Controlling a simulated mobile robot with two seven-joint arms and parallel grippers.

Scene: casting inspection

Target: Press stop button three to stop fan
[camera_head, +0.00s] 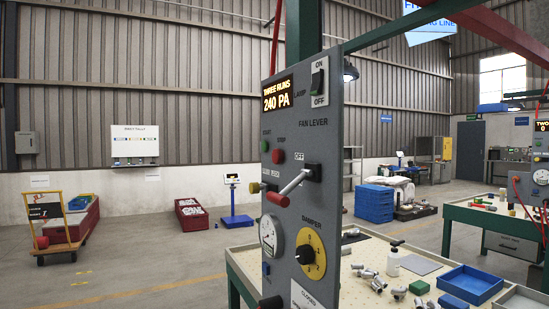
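A tall grey control panel (330,140) stands in the middle of the head view, seen at an angle. Its red stop button (278,156) sits under the word STOP, right of and slightly below a green start button (264,146). The lit display (278,95) at the top reads "THREE RUNS 240 PA". A fan lever (295,183) with a red knob slants down and left from its pivot, beside an OFF label. Neither of my grippers is in view. Nothing is in front of the stop button.
A yellow damper dial (311,254) and a gauge (268,235) sit lower on the panel. The worktable (405,268) behind it carries metal castings, a bottle and a blue tray (470,283). A second panel (540,165) stands at the right edge. The floor at left is mostly open.

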